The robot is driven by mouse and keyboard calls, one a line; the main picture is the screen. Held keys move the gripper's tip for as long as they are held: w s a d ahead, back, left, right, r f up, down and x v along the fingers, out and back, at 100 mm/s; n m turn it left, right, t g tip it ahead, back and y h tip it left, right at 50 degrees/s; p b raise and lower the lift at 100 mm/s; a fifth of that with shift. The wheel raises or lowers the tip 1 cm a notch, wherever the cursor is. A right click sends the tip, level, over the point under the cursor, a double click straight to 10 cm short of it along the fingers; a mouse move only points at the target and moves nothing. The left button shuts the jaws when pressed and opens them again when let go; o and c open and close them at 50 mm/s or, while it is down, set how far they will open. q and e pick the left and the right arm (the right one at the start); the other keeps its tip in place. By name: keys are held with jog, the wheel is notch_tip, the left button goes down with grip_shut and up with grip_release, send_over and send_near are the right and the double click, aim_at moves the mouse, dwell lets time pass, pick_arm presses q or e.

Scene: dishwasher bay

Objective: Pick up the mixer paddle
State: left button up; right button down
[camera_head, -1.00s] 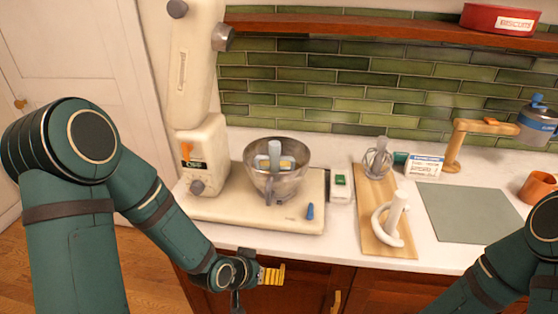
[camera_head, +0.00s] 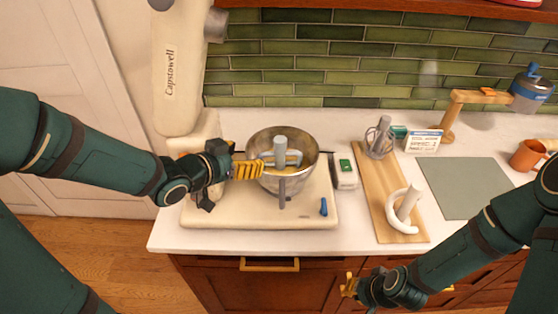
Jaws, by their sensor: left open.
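The mixer paddle (camera_head: 280,148), a light grey-blue piece with an upright shaft, appears to be the one standing in the metal mixing bowl (camera_head: 309,151); its lower part is hidden in the bowl. My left gripper (camera_head: 262,170) is open, with its yellow fingers at the bowl's left rim, just left of the paddle. I cannot tell whether they touch it. My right gripper (camera_head: 349,286) hangs low in front of the cabinets, away from the paddle; its jaw state is unclear.
The cream mixer (camera_head: 180,75) has its head raised behind the bowl. A wooden board (camera_head: 376,185) holds a whisk (camera_head: 380,138) and a white hook (camera_head: 404,211). A small white box with a green top (camera_head: 345,170) stands right of the bowl. The grey mat (camera_head: 463,188) is bare.

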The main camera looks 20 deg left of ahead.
aim_at(276, 145)
pick_arm(q)
jog(key=b+x, duration=0.1)
jog(key=x, duration=0.6)
jog(key=shift+w+d, duration=0.15)
jog(key=shift+w, duration=0.05)
jog(key=shift+r+x, duration=0.15)
jog(key=shift+x, duration=1.45)
jog(key=shift+r+x, duration=0.15)
jog(key=shift+x, duration=1.45)
jog(key=shift+c, duration=0.2)
grip_shut()
